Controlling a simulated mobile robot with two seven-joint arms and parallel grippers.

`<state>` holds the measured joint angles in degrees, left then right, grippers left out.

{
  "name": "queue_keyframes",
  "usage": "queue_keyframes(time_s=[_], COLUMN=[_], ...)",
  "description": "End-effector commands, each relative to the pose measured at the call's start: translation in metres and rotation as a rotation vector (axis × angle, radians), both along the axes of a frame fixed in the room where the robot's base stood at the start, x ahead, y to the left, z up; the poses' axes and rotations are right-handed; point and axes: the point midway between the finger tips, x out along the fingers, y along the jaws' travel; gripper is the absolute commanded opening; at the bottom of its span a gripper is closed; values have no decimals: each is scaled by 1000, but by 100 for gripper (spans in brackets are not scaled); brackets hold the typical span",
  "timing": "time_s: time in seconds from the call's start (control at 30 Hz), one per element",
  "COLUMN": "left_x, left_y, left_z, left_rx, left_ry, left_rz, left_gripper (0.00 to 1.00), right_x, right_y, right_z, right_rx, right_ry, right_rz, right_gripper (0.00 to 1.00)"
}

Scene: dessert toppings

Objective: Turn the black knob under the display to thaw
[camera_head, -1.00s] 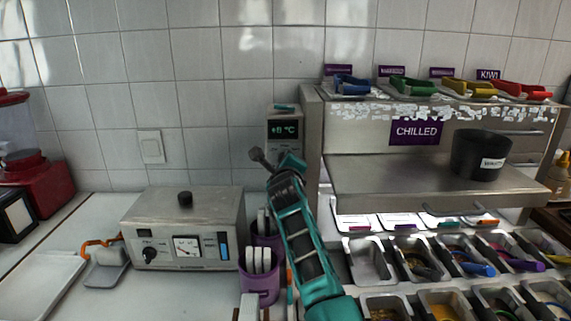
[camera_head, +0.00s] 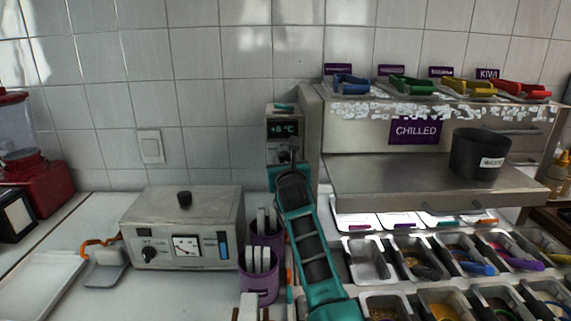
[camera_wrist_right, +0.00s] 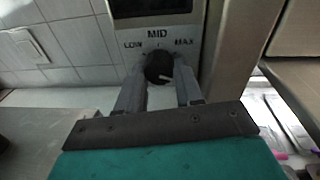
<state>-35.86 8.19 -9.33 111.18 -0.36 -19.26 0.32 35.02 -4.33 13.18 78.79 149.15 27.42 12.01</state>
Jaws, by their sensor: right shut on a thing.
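The display (camera_head: 285,129) on the upright metal panel between the wall and the chilled cabinet reads "+8 °C". In the right wrist view the black knob (camera_wrist_right: 158,66) sits on that panel, with "MID" above it, "MAX" to its right and a blurred label to its left. Its white pointer points to the right side. My right gripper (camera_wrist_right: 160,84) is shut on the knob, one finger on each side. In the head view this gripper (camera_head: 285,166) is below the display and largely hides the knob. No label reading thaw can be made out. My left gripper is not in view.
A metal control box (camera_head: 187,228) with its own black knobs stands on the counter to the left. Purple cups (camera_head: 259,290) with white-handled tools stand beside my right arm. The chilled cabinet (camera_head: 350,140) is close on the right, with topping trays in front.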

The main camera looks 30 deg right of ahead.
Motion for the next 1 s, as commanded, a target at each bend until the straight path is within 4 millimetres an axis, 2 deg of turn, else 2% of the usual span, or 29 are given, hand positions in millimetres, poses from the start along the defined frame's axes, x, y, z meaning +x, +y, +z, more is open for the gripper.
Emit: queue_keyframes(time_s=[0.33, 0.87, 0.9, 1.0], left_x=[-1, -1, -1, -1], left_y=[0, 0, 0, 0], left_z=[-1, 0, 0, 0], left_rx=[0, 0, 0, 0], left_ry=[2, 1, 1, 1], left_rz=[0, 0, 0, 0], left_gripper=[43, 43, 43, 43], right_x=[0, 0, 0, 0], right_y=[1, 0, 0, 0], right_z=[-1, -1, -1, -1], right_rx=[128, 151, 151, 150], right_ry=[-60, -73, -73, -72], right_rz=[1, 0, 0, 0], right_gripper=[5, 5, 36, 46])
